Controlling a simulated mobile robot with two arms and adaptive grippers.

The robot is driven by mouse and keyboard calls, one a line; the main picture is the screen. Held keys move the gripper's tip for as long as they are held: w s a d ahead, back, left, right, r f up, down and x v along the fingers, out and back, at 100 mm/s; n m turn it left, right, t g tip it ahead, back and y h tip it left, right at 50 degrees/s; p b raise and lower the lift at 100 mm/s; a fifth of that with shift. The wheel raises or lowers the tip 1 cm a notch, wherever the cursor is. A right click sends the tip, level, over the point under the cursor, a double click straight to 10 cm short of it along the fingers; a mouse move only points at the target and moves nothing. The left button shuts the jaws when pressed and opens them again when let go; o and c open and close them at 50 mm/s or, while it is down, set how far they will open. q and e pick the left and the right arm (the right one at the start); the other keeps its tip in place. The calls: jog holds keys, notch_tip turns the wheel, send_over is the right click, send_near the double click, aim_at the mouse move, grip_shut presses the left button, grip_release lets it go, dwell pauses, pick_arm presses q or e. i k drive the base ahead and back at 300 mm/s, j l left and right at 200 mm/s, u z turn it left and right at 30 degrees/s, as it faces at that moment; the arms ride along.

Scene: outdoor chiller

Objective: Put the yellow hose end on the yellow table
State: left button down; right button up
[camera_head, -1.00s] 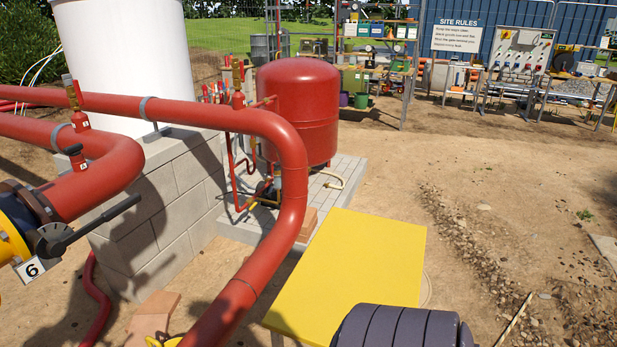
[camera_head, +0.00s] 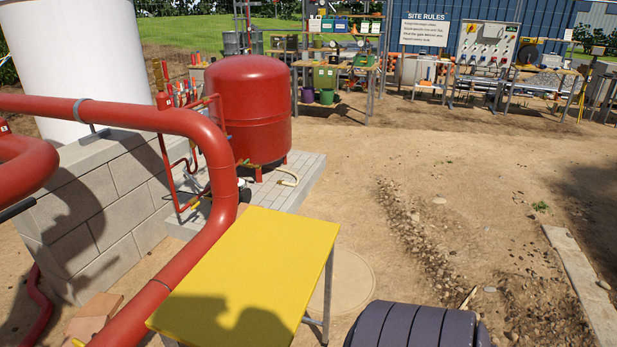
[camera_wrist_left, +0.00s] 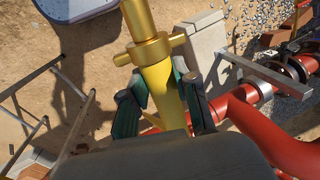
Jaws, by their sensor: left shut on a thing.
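The yellow table (camera_head: 262,262) is in the head view, low and left of centre. Its flat top is bare, with a dark shadow over its near part. In the left wrist view the yellow hose end (camera_wrist_left: 150,50) is a brassy yellow tube with a short crossbar. My left gripper (camera_wrist_left: 163,88) is shut around its body below the crossbar. The hose behind the grip is hidden by the gripper. My left gripper and the hose end do not show in the head view. My right gripper is in neither view.
A thick red pipe (camera_head: 222,170) bends down along the table's left side. A red tank (camera_head: 249,110) stands on a paved pad (camera_head: 308,176) behind it. A grey block wall (camera_head: 95,205) is at left. Open dirt lies right of the table. Shelves and benches stand far back.

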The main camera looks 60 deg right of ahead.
aim_at(298, 241)
jog(key=l+z, duration=0.3)
jog(key=l, duration=0.8)
jog(key=l+z, duration=0.25)
jog(key=l, duration=0.85)
